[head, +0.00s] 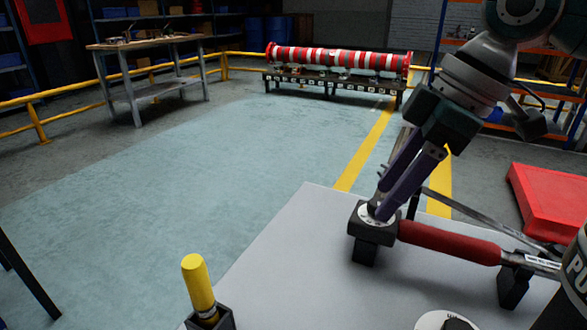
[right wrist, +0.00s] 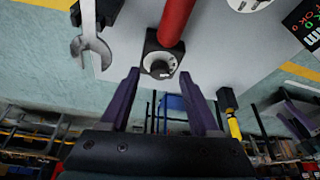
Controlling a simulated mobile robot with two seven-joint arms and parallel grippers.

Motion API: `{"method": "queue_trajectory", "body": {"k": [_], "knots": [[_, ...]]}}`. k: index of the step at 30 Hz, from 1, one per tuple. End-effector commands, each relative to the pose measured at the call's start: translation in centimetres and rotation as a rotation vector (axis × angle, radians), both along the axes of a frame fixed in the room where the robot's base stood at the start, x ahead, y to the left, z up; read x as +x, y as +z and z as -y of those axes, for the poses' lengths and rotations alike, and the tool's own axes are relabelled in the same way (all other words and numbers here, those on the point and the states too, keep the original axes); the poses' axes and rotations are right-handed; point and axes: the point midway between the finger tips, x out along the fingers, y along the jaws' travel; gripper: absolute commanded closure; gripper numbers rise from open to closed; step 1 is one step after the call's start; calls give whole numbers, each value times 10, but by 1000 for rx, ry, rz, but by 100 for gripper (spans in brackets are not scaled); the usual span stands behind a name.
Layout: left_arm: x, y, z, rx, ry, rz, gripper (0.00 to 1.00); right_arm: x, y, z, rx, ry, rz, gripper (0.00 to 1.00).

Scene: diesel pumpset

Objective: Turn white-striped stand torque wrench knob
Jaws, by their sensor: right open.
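The torque wrench (head: 450,242) has a red handle and lies across two black stands on the grey table. Its knob (head: 376,212), with a pale marked face, is at the handle's left end by the near black stand (head: 368,250). In the right wrist view the dark knob (right wrist: 159,66) sits below the red handle (right wrist: 176,22). My right gripper (head: 382,205) comes down from the upper right, its purple fingers at the knob. In the right wrist view my right gripper (right wrist: 160,74) is open, with one fingertip on each side of the knob; contact is unclear. My left gripper is out of view.
A yellow-handled tool (head: 198,282) stands in a black holder (head: 222,318) at the table's front left. A grey spanner (right wrist: 95,45) lies beside the torque wrench. A labelled cylinder (head: 573,280) is at the right edge. The table (head: 300,270) is clear left of the stand.

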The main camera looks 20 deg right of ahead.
Motion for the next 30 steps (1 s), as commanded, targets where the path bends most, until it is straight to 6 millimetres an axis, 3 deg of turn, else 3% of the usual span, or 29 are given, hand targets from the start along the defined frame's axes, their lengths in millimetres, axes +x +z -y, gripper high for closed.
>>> {"method": "queue_trajectory", "body": {"k": [4, 12, 27, 30], "knots": [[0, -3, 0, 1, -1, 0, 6, 3, -10, -3, -1, 0, 1, 38], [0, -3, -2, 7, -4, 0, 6, 3, -11, -4, -2, 1, 0, 38], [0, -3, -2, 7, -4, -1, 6, 3, -11, -3, -1, 0, 0, 94], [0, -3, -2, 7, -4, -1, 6, 3, -11, -3, -1, 0, 0, 100]]}}
